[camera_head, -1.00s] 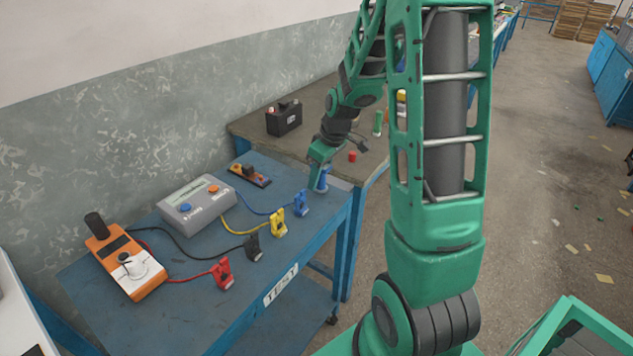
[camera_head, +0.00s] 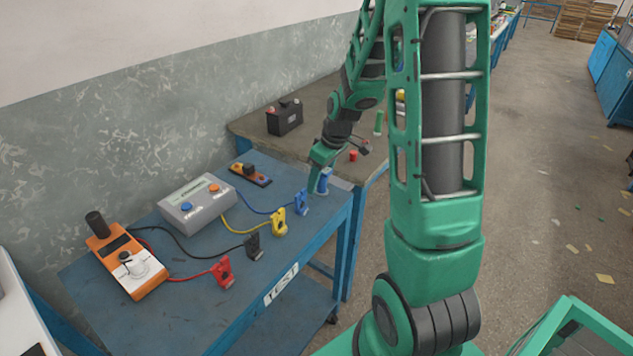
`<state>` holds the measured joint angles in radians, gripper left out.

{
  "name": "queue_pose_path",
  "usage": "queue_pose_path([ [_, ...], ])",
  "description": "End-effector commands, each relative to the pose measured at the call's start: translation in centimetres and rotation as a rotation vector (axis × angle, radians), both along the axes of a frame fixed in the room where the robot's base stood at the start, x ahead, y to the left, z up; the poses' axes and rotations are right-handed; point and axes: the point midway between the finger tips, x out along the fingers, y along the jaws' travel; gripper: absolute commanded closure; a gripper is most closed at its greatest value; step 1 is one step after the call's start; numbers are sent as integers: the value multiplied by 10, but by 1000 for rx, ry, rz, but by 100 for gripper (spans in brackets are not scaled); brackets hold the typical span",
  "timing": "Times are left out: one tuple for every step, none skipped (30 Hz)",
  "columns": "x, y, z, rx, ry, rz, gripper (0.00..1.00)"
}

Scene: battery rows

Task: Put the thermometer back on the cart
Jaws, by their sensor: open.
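The cart is a blue table with a TEST label (camera_head: 281,284) on its front edge. A small upright blue object (camera_head: 324,181), which may be the thermometer, stands at the cart's far right corner. My gripper (camera_head: 319,178) is open and points down at this object, with a green finger just to its left. The other finger is hard to make out. I cannot tell whether the fingers touch the object. Its upper part is hidden by my gripper.
The cart holds a grey box (camera_head: 197,203), an orange meter (camera_head: 126,258), several coloured clamps with wires, and a small orange-and-black tool (camera_head: 250,174). Behind stands a brown-topped bench with a black battery (camera_head: 285,117) and a red cylinder (camera_head: 353,156). The cart's front right is clear.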

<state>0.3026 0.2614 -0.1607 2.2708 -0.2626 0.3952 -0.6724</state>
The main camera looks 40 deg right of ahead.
Motion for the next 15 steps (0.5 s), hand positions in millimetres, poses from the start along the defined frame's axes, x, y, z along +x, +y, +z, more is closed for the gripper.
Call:
queue_pose_path([
  [-1,-1,6,-1,-3,-1,53],
  [-2,-1,10,-2,-4,-1,53],
  [-3,-2,16,-1,-5,-1,53],
  [-4,-2,21,-2,-6,-1,53],
  [-6,-3,27,-1,-5,-1,53],
  [-8,-4,35,-2,-6,-1,53],
  [-9,-4,40,-2,-5,-1,53],
  [-11,-5,47,-2,-6,-1,53],
  [-13,-6,54,-2,-5,-1,53],
  [-15,-6,60,-2,-6,-1,53],
  [-16,-7,66,-1,-5,-1,53],
  [-18,-8,73,-2,-6,-2,53],
  [-19,-8,78,-2,-6,-1,53],
  [-21,-8,83,-1,-6,-1,53],
  [-22,-9,89,-1,-5,-1,53],
])
